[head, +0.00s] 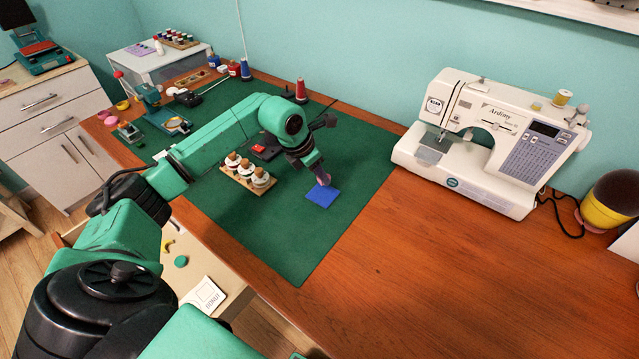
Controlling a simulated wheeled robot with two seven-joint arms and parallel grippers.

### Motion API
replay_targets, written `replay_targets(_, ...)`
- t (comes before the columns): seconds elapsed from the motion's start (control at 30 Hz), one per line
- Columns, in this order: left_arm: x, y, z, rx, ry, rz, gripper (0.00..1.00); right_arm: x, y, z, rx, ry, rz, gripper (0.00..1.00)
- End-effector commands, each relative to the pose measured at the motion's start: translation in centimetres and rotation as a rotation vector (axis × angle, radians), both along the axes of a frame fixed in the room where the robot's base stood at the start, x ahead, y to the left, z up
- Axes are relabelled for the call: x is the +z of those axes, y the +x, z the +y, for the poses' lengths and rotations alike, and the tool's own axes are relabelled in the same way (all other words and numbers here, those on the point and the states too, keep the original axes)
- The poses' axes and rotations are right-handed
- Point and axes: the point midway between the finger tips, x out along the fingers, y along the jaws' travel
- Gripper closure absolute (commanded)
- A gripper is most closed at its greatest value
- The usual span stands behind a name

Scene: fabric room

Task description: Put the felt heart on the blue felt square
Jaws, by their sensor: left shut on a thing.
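The blue felt square (321,198) lies flat on the green cutting mat (300,255), near the mat's right side. My left gripper (322,176) reaches down from the upper left and is just above the far edge of the square. It is shut on a small pinkish thing (324,180), which looks like the felt heart; its outline is mostly hidden by the fingers. I cannot tell whether the heart touches the square. My right gripper is not in view.
A wooden rack (247,180) with several spools stands left of the square, near my left arm. A white sewing machine (490,140) stands at the right. A red spool (301,91) is behind. The wooden table (400,270) is bare at the front right.

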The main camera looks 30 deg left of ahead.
Motion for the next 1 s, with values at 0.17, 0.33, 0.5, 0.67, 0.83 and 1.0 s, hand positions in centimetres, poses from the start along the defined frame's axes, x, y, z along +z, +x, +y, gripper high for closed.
replay_targets(0.17, -3.4, -0.1, 0.0, 0.001, -0.001, 0.005, 1.0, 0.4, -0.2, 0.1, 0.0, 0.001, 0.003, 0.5)
replay_targets(0.33, -4.5, 0.0, 0.0, 0.0, 0.001, 0.0, 1.0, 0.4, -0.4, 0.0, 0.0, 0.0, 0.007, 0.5)
replay_targets(0.5, -4.7, 0.0, 0.0, 0.0, 0.001, 0.0, 1.0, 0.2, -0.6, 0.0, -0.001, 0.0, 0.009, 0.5)
replay_targets(0.67, -4.8, 0.0, 0.0, 0.0, 0.001, 0.0, 0.34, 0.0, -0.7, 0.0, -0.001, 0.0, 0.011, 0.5)
replay_targets(0.83, -4.8, 0.0, 0.0, 0.0, 0.001, 0.0, 0.34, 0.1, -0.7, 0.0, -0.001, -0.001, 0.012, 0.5)
replay_targets(1.0, -4.4, 0.0, 0.0, 0.0, 0.001, 0.0, 0.34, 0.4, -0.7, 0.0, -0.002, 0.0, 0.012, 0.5)
